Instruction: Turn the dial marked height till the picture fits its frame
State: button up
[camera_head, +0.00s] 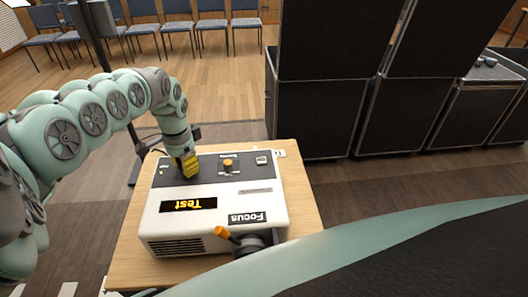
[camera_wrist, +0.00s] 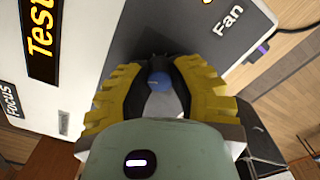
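A white projector-like box (camera_head: 165,228) with a dark top panel stands on a wooden table. It bears a "Test" display (camera_head: 188,204) and a "Focus" label (camera_head: 246,217). My gripper (camera_head: 188,172) reaches down to the left part of the panel. In the wrist view its yellow-edged fingers (camera_wrist: 158,72) lie on both sides of a blue dial (camera_wrist: 159,82); whether they touch it is unclear. A "Fan" label (camera_wrist: 228,35) is on the panel nearby. I read no "height" label, and cannot tell which dial bears it. An orange-topped knob (camera_head: 228,164) stands farther right on the panel.
An orange-tipped lever (camera_head: 224,233) and a dark lens (camera_head: 258,240) stick out at the box's near side. A small white switch (camera_head: 262,160) is at the panel's right. Bare table (camera_head: 297,190) shows to the right. Large black cases (camera_head: 320,117) and chairs (camera_head: 210,25) stand behind.

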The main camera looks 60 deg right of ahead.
grip_shut()
jog(key=shift+n, duration=1.6)
jog(key=o, duration=0.8)
grip_release()
jog(key=shift+c, duration=0.2)
notch_tip(320, 180, up, 12)
